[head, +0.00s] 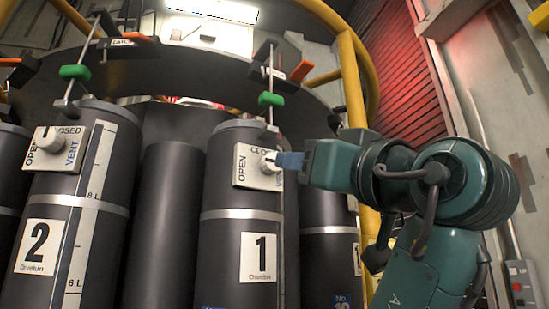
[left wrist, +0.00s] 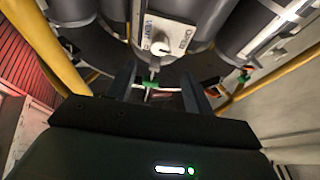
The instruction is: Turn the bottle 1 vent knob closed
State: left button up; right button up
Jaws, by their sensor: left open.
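Bottle 1 (head: 228,215) is a dark cylinder with a white number plate. Its white vent knob (head: 268,162) sits on a pale vent plate (head: 243,170) lettered OPEN, CLOSED and VENT. In the left wrist view the vent knob (left wrist: 165,46) shows upside down and uncovered, ahead of the fingers. My left gripper (left wrist: 155,72) is open, with nothing between its fingers. In the head view its arm reaches in from the right, and the blue fingertips (head: 290,161) overlap the knob's right side. I cannot tell whether they touch it. My right gripper is not in view.
Bottle 2 (head: 70,235), with its own vent knob (head: 47,140), stands to the left. A yellow post (head: 352,90) rises behind my arm. Free space lies before the bottles.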

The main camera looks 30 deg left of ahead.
aim_at(271, 164)
pick_arm(q)
jog(key=p+x, duration=0.2)
jog(key=x, duration=0.7)
jog(key=shift+w+a, duration=0.15)
jog(key=shift+a, duration=0.1)
jog(key=shift+r, duration=0.1)
jog(key=shift+c, duration=0.2)
jog(key=c, duration=0.9)
